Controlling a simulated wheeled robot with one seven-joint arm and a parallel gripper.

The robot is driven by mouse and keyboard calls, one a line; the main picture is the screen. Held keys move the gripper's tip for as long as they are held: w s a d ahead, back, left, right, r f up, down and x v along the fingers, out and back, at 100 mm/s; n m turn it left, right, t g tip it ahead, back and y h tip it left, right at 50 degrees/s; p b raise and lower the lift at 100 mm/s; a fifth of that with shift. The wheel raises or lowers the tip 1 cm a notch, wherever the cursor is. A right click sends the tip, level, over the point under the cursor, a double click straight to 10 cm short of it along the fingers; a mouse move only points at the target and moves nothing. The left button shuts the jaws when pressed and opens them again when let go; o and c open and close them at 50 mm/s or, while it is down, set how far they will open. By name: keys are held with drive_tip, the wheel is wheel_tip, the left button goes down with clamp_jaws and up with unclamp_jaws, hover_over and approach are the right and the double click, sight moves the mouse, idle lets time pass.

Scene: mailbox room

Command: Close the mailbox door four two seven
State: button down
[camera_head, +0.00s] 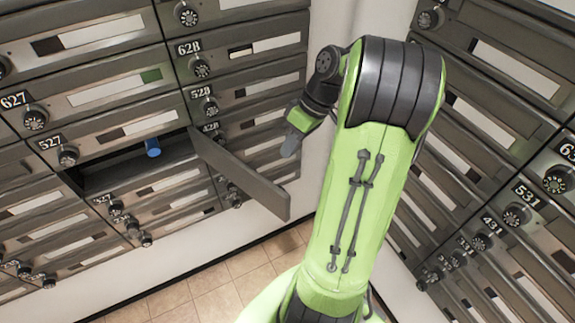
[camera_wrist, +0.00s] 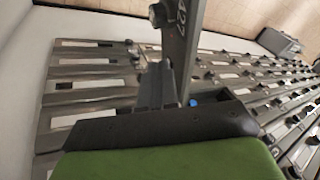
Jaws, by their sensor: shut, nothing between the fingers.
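The mailbox door (camera_head: 245,180) stands swung out from its open compartment (camera_head: 100,172), below box 527 in the head view. It is hinged at the compartment's right side. In the wrist view the door (camera_wrist: 181,50) rises ahead of my gripper and shows the number 427 and a knob. My gripper (camera_head: 291,144) is shut and empty, above the door's free end in the head view. In the wrist view its fingers (camera_wrist: 156,88) appear close to the door; I cannot tell whether they touch it. A blue object (camera_head: 152,147) is in the open compartment.
Rows of shut grey mailboxes with dial knobs surround the opening. Another mailbox bank (camera_head: 490,150) stands at the right of the head view. The tiled floor (camera_head: 215,280) is clear between the banks. A grey box (camera_wrist: 278,42) shows at the wrist view's upper right.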

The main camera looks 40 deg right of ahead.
drive_tip(key=s+d+f+t+y+p, duration=0.15)
drive_tip(key=s+d, duration=0.25)
drive_tip(key=d, duration=0.4)
drive_tip(key=w+a+f+b, duration=0.2)
drive_tip(key=a+f+b, duration=0.2)
drive_tip(key=a+f, duration=0.4)
drive_tip(key=shift+w+a+f, duration=0.25)
drive_tip(key=shift+w+a, duration=0.05)
drive_tip(key=shift+a, duration=0.3)
drive_tip(key=shift+a, duration=0.1)
